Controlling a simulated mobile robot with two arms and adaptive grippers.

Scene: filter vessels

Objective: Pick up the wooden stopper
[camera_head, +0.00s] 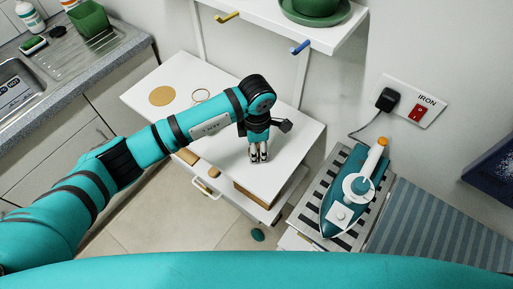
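No object here is clearly the wooden stopper. A flat, round tan disc (162,95) lies on the left part of the white tabletop (225,150), and a small light-brown wooden piece (188,156) shows at the table's front edge. My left gripper (259,157) points down over the right part of the tabletop, well to the right of both. Its fingertips are close together, and I cannot make out anything between them. Whether they touch the tabletop is unclear. My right gripper is not in view.
A thin ring (201,95) lies behind my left arm. A teal iron (352,192) stands on a striped rest at right. A shelf (330,38) with yellow and blue hooks hangs above. A brown block (256,200) sits below the tabletop. A sink counter (62,62) is at left.

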